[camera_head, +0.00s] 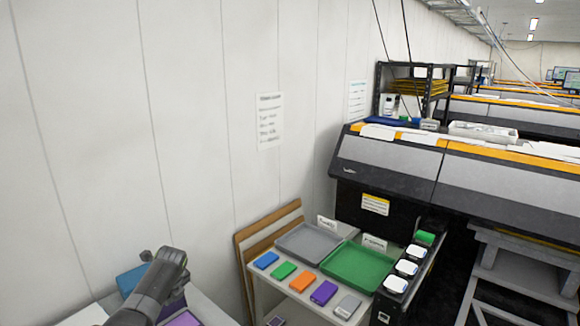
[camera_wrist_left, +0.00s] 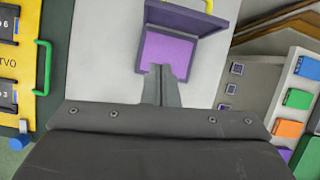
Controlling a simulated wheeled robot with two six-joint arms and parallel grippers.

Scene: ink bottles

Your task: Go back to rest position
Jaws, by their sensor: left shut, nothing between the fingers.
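My left arm comes in at the bottom left of the head view, and its fingertips are hard to make out there. In the left wrist view my left gripper (camera_wrist_left: 164,74) is shut, with its fingers together and empty. It points at an open purple box (camera_wrist_left: 168,50) with a raised lid on a pale surface. The fingertips overlap the box's near edge in the picture; I cannot tell whether they touch it. Part of a purple thing (camera_head: 186,319) shows beside my arm in the head view. My right gripper is not in view.
A cart holds a grey tray (camera_head: 304,238), a green tray (camera_head: 374,268) and several coloured blocks. White-topped bottles (camera_head: 405,267) stand at its right. A large printer (camera_head: 470,170) is behind. A yellow panel (camera_wrist_left: 45,75) with a green handle is at the wrist view's left.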

